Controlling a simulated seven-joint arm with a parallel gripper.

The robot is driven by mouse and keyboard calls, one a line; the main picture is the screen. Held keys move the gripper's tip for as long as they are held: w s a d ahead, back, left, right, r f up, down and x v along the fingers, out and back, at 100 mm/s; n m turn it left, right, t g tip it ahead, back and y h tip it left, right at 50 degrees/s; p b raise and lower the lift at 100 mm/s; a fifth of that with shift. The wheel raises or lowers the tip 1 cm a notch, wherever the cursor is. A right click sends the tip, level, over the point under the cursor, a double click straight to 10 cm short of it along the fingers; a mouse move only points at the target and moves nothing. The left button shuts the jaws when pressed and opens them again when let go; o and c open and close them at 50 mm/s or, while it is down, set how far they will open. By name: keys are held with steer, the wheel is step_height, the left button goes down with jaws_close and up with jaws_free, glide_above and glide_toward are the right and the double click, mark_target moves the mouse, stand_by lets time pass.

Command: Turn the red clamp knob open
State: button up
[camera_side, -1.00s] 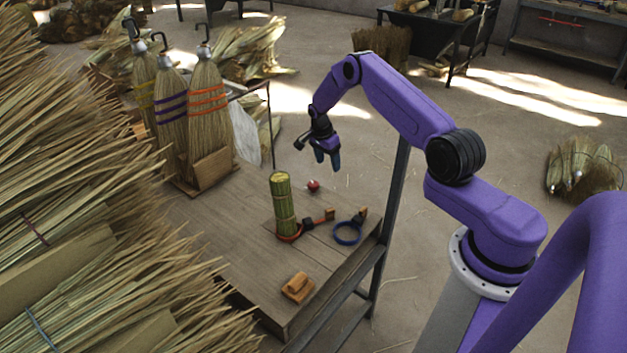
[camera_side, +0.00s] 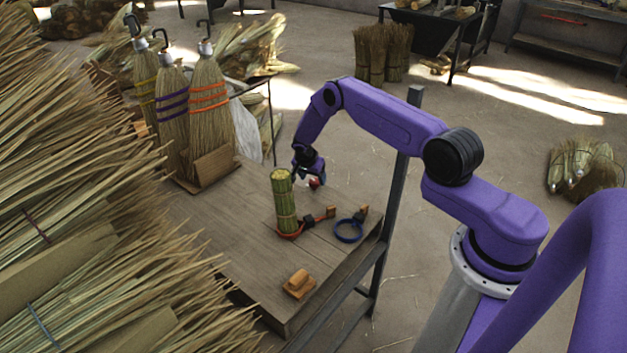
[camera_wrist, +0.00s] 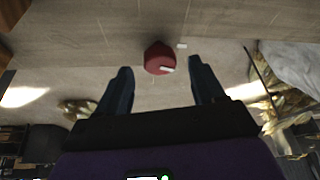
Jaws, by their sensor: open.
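The red clamp knob (camera_side: 315,182) is a small round knob with a white mark, near the far edge of the wooden bench. In the wrist view the knob (camera_wrist: 158,57) appears just beyond and between my two fingertips. My gripper (camera_wrist: 160,72) is open, with a dark finger on each side and nothing held. I cannot tell whether the fingers touch the knob.
A blue ring tool (camera_side: 348,231) and a wooden block (camera_side: 298,284) lie on the bench (camera_side: 240,235). Finished brooms (camera_side: 208,110) stand at the back left.

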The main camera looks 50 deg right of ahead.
steer(key=shift+x, duration=1.15)
steer(key=c, duration=1.1)
steer(key=shift+o, duration=0.2)
steer(key=n, duration=0.2)
steer(key=n+t, duration=0.1)
steer(key=n, duration=0.1)
steer(key=shift+s+n+t+y, duration=0.15)
steer(key=shift+n+t+y, duration=0.15)
steer(key=shift+y, duration=0.1)
steer(key=o, duration=1.1)
steer(key=shift+c, duration=0.2)
steer(key=shift+r, duration=0.1)
